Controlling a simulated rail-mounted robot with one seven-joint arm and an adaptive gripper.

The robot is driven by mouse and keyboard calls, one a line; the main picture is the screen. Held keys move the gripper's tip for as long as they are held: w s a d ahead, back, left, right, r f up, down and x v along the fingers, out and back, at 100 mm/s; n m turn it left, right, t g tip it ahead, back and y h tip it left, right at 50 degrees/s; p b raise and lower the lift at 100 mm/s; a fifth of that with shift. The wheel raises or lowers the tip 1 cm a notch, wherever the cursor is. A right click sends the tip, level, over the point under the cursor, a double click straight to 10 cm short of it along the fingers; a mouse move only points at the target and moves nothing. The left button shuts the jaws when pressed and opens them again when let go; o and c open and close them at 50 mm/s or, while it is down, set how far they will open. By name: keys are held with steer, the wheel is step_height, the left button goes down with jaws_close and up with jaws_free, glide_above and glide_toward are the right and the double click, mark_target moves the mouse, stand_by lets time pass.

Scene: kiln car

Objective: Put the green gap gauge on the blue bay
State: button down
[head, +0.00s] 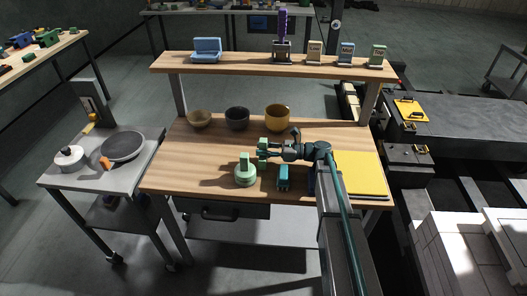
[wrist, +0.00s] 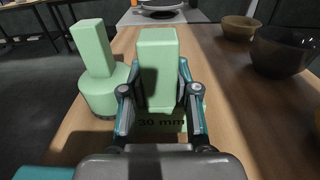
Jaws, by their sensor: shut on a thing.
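The green gap gauge (wrist: 158,65) stands upright between the fingers of my gripper (wrist: 160,105) in the wrist view. My gripper is shut on its block; "30 mm" shows on the green part low between the fingers. In the head view the gauge (head: 262,144) is at the tip of my gripper (head: 266,151), over the middle of the wooden bench. I cannot tell whether its base touches the bench. A blue stepped holder (head: 206,52) sits on the upper shelf at left. A dark blue patch (head: 312,184) shows beside my arm, mostly hidden; I cannot tell which is the bay.
A round pale green piece with an upright handle (head: 245,175) stands close to the gauge. A teal block (head: 283,178) is near the front edge. A yellow panel (head: 360,175) lies at right. Three bowls or cups, including a dark bowl (head: 237,115), stand behind.

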steer(key=shift+f, duration=0.8)
steer(key=shift+f, duration=0.1)
steer(key=c, duration=0.9)
jaws_free()
steer(key=shift+o, duration=0.2)
steer(key=d+b, duration=0.1)
steer(key=d, duration=0.2)
steer(key=s+d, duration=0.1)
steer(key=d, duration=0.3)
steer(key=s+d+b, duration=0.1)
steer(key=d, duration=0.2)
steer(key=shift+d+b, duration=0.2)
steer(key=shift+b, duration=0.15)
steer(key=shift+o, duration=0.5)
steer(key=shift+s+d, duration=0.15)
steer(key=shift+d, duration=0.55)
